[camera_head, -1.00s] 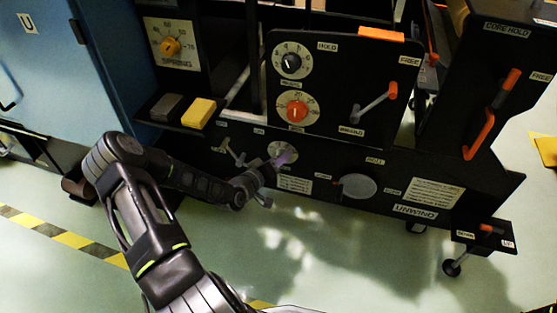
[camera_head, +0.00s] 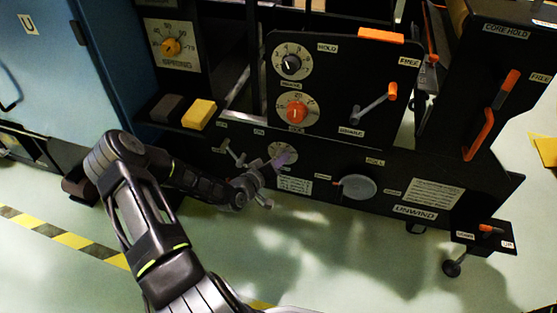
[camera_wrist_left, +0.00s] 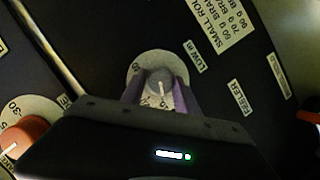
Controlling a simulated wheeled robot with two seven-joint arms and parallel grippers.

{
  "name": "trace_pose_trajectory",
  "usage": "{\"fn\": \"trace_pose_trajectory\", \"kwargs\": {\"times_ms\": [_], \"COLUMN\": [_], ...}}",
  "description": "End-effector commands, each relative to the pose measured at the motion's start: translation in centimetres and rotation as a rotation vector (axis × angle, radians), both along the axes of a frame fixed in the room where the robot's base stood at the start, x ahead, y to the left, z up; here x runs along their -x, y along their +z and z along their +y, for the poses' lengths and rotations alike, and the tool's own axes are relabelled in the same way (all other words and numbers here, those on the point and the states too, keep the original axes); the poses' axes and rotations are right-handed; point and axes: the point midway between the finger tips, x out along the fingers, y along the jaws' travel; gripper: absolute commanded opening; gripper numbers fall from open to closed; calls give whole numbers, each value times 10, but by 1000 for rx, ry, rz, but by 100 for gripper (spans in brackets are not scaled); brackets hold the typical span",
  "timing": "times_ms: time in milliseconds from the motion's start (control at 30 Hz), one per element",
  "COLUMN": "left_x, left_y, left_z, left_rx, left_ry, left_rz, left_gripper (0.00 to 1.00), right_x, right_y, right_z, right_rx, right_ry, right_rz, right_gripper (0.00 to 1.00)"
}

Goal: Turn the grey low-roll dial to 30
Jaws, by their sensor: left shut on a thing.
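The grey low-roll dial shows in the left wrist view (camera_wrist_left: 158,82) as a small grey knob with a white pointer line on a pale round scale. In the head view its pale scale (camera_head: 281,149) sits low on the black machine panel, with the knob mostly hidden by my gripper. My left gripper (camera_head: 283,160) reaches it from the lower left. In the left wrist view its purple fingers (camera_wrist_left: 160,92) stand on both sides of the knob, closed on it. The number at the pointer is too small and covered to read. My right gripper is out of view.
An orange dial (camera_head: 296,110) and a black dial (camera_head: 291,64) sit above on the panel. A lever with an orange grip (camera_head: 392,92) is to their right. A round grey disc (camera_head: 358,187) is right of the low-roll dial. The floor in front is clear.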

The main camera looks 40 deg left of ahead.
Motion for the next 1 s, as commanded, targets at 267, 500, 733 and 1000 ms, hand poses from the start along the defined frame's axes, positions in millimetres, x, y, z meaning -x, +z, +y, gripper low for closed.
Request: {"fn": "trace_pose_trajectory", "kwargs": {"times_ms": [267,500,733,1000], "left_x": [-1,-2,-3,-4], "left_y": [4,4,4,3], "left_z": [-1,-2,-4,-5], "left_rx": [-116,-296,-502,-744], "left_ry": [-2,-3,-2,-2], "left_rz": [38,100,169,252], "left_gripper": [0,0,0,0], "right_x": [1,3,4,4], "right_y": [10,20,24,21], "right_z": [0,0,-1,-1], "right_rx": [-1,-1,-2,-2], "right_ry": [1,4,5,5], "right_rz": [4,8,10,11], "right_gripper": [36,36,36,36]}}
